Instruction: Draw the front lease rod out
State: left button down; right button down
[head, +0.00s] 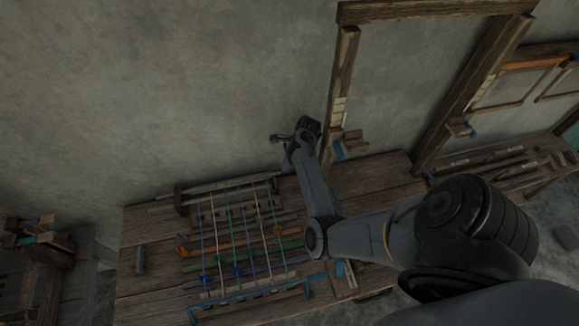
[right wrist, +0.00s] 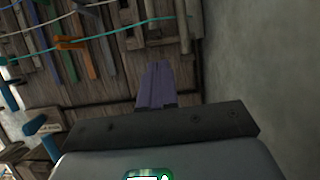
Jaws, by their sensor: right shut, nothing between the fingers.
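The small loom lies on the wooden table in the head view, with several cords strung over crosswise rods. An orange rod (head: 212,243), a green rod (head: 205,265) and a purple-blue rod (head: 262,268) lie across it; I cannot tell for sure which is the front lease rod. The orange rod also shows in the right wrist view (right wrist: 70,43). My left gripper is not in view.
The wooden table (head: 140,290) has bare boards left and right of the loom. A blue bar (head: 250,293) runs along the loom's near side. A wooden post (head: 342,80) stands right of my gripper. The grey wall (head: 170,90) is close behind.

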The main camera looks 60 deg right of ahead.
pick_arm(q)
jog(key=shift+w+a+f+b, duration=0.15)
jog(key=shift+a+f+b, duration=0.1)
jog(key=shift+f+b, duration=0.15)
pick_arm(e)
jog(key=x, duration=0.8)
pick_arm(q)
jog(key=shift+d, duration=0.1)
